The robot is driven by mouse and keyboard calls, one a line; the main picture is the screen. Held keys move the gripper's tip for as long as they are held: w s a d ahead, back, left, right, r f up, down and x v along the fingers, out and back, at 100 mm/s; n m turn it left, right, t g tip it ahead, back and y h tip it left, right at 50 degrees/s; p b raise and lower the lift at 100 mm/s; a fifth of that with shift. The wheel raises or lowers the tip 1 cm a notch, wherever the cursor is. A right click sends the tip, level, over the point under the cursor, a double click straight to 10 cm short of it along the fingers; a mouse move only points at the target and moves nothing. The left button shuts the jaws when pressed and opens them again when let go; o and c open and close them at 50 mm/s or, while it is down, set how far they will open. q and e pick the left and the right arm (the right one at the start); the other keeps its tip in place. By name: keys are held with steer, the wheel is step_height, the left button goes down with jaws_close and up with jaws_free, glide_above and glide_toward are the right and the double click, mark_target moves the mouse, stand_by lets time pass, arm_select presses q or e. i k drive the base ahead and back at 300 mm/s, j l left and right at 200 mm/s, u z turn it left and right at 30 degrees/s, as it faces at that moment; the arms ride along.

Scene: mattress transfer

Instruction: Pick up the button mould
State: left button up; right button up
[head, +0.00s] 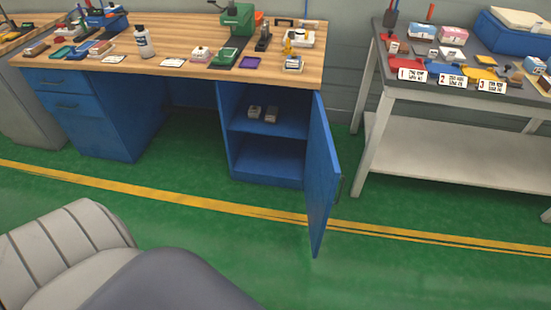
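I cannot tell for sure which item is the button mould. Two small grey block-like items stand side by side on the shelf inside the open blue cabinet, a left one (254,112) and a right one (271,114); they are too small to identify. On the wooden workbench (185,68) above, a green press (236,20) stands at the back, with a green pad (224,58) in front of it and a small white-and-pink item (201,54) to its left. Neither of my grippers is in view.
The blue cabinet door (321,175) stands open, jutting out over the green floor (230,215). A white bottle (144,42) stands on the workbench. The floor before the cabinet looks clear.

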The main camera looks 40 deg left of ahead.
mark_target(143, 39)
steer(key=i+l+u, duration=0.1)
steer(key=u, duration=0.3)
steer(key=i+l+u, duration=0.2)
steer(key=u, duration=0.2)
steer(key=i+l+u, duration=0.15)
steer(key=u, duration=0.25)
steer(key=i+l+u, duration=0.1)
steer(key=l+u, duration=0.4)
steer(key=l, duration=0.35)
steer(key=k+l, duration=0.1)
steer(key=l, duration=0.3)
steer(key=k+l+u, duration=0.15)
steer(key=l, duration=0.3)
steer(key=k, duration=0.1)
steer(key=i+j, duration=0.1)
steer(key=j, duration=0.2)
steer(key=i+j, duration=0.1)
steer(key=j, duration=0.55)
steer(key=i+j, duration=0.2)
steer(key=j, duration=0.15)
steer(key=i+j+z, duration=0.1)
steer(key=i+j, duration=0.15)
steer(key=j, duration=0.15)
steer(key=i+j, duration=0.2)
steer(key=j, duration=0.2)
steer(key=i+j+z, duration=0.1)
steer(key=j, duration=0.25)
steer(key=i+j, duration=0.3)
steer(key=j+z, duration=0.05)
steer(key=j, duration=0.05)
